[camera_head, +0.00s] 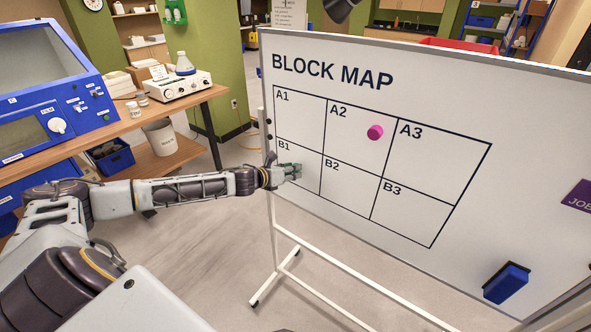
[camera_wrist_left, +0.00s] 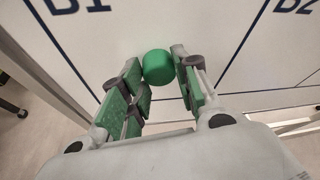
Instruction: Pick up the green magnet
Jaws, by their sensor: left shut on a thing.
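The green magnet (camera_wrist_left: 157,67) is a short round knob, seen in the left wrist view between my left gripper's two fingertips (camera_wrist_left: 158,78). It is at the whiteboard's (camera_head: 415,115) B1 cell; whether it still touches the board I cannot tell. In the head view my left gripper (camera_head: 294,171) reaches the board at B1, and its fingers hide most of the magnet there. The left gripper is shut on the magnet, with green pads on both sides. My right gripper is not in view.
A pink magnet (camera_head: 375,132) sits in cell A2. A blue eraser (camera_head: 507,283) is low on the board's right side, and a purple card (camera_head: 578,195) is at the right edge. A wooden bench (camera_head: 150,120) with equipment stands at left. The floor between is clear.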

